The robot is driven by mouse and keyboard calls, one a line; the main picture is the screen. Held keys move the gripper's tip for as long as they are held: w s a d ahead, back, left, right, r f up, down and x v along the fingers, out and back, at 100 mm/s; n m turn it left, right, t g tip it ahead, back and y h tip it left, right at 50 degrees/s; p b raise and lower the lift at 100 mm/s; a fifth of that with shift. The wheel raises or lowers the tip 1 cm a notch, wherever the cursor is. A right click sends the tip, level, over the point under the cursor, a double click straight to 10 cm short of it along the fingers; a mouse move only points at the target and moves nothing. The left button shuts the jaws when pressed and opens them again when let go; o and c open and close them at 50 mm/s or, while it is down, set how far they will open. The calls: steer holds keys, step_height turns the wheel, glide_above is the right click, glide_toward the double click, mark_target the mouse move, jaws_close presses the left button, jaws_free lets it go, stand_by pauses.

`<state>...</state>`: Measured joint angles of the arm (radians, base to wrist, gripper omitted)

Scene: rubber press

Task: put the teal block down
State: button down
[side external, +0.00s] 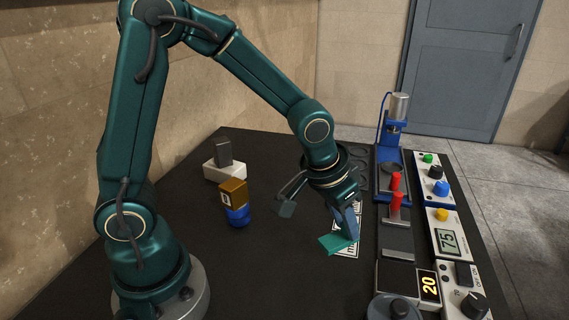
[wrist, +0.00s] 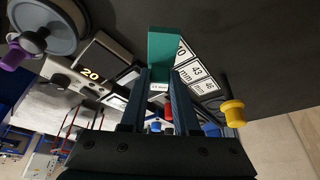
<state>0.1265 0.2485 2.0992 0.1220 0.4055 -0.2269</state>
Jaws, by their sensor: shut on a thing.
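The teal block (side external: 335,243) is a thin, flat-looking piece near the right side of the dark table, by a white printed card (side external: 350,244). My gripper (side external: 350,222) is tilted down over it, with its fingertips at the block. In the wrist view the teal block (wrist: 163,47) stands out from between the fingertips of my gripper (wrist: 163,74), which is shut on it. The card with black labels (wrist: 203,68) lies beyond and to the right. I cannot tell whether the block touches the table.
A blue press (side external: 390,145) and control boxes (side external: 446,240) with knobs and displays line the table's right side. A brown block on a blue piece (side external: 236,203) stands left of my gripper. A dark block on a white base (side external: 223,163) is farther back. The table between is clear.

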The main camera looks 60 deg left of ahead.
mark_target(342, 237)
steer(key=shift+d+f, duration=0.1)
steer(key=shift+f, duration=1.95)
steer(key=shift+f, duration=0.1)
steer(key=shift+f, duration=0.35)
steer(key=c, duration=0.7)
jaws_free()
steer(key=shift+o, duration=0.2)
